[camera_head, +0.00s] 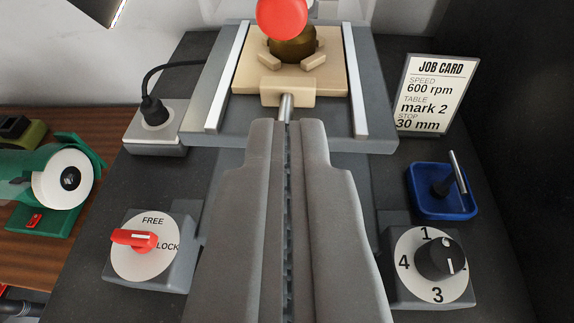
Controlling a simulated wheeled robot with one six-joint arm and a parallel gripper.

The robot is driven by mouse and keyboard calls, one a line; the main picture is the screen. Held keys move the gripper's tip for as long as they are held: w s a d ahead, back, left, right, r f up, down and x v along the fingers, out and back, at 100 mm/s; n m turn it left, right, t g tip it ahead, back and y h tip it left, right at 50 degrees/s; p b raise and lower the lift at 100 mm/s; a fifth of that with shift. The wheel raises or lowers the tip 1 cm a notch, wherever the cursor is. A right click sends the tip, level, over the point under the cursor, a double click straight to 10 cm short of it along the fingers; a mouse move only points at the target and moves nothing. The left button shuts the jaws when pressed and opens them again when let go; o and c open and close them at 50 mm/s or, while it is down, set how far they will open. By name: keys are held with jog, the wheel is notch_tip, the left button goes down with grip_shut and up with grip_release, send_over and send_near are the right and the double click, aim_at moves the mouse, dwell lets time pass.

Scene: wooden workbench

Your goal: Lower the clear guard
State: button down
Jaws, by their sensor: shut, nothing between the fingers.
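I cannot make out the clear guard for certain; no see-through panel stands out. A red ball (282,14) is at the top middle, in front of a brass-coloured round part (293,46). That part sits between the jaws of a cream-coloured vise (290,90) on a grey table with two light rails. My gripper (287,124) is shut and empty. Its fingertips point up the picture and overlap the vise's front screw in this view; I cannot tell whether they touch it.
A FREE/LOCK switch (150,262) with a red lever is at left, a numbered dial (415,272) at right. A blue tray (440,208) holds a metal key. A job card (432,90) stands behind. A cabled box (155,130) and green grinder (50,190) are left.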

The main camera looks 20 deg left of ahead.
jog(key=s+f+m+t+h, duration=0.2)
jog(key=s+f, duration=0.1)
jog(key=s, duration=2.3)
jog(key=s+d+f+m+t+h, duration=0.1)
jog(key=s+f+m+h, duration=0.1)
jog(key=s, duration=2.4)
jog(key=shift+s+f+t+h, duration=0.3)
jog(key=shift+f+t+h, duration=0.1)
jog(key=shift+f+h, duration=0.4)
jog(key=shift+f, duration=0.1)
